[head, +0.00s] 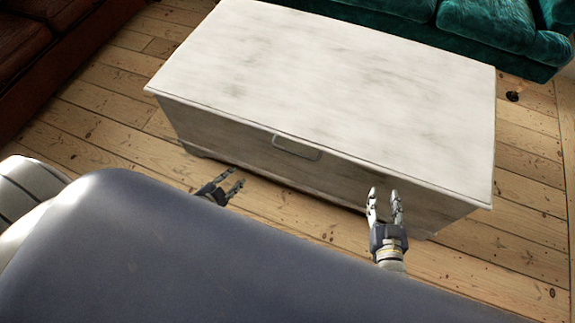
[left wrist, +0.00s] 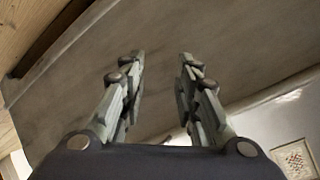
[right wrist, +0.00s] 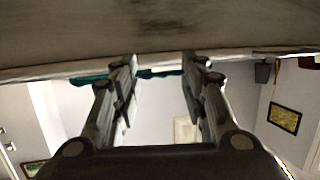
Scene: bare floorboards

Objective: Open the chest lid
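The chest (head: 230,130) is a whitewashed wooden box with a flat lid (head: 330,85), which is shut. A metal handle (head: 296,147) sits on its front face, just below the lid edge. My left gripper (head: 233,180) is open and empty, low in front of the chest's front face, left of the handle. In the left wrist view the left fingers (left wrist: 160,75) point at the grey chest front. My right gripper (head: 384,193) is open and empty, near the front face toward its right end. In the right wrist view the right fingers (right wrist: 160,75) are apart below the lid's underside edge (right wrist: 160,62).
A teal sofa (head: 490,30) stands behind the chest at the upper right. A dark red sofa (head: 30,50) is at the upper left. Bare floorboards (head: 110,130) are clear to the left and right of the chest.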

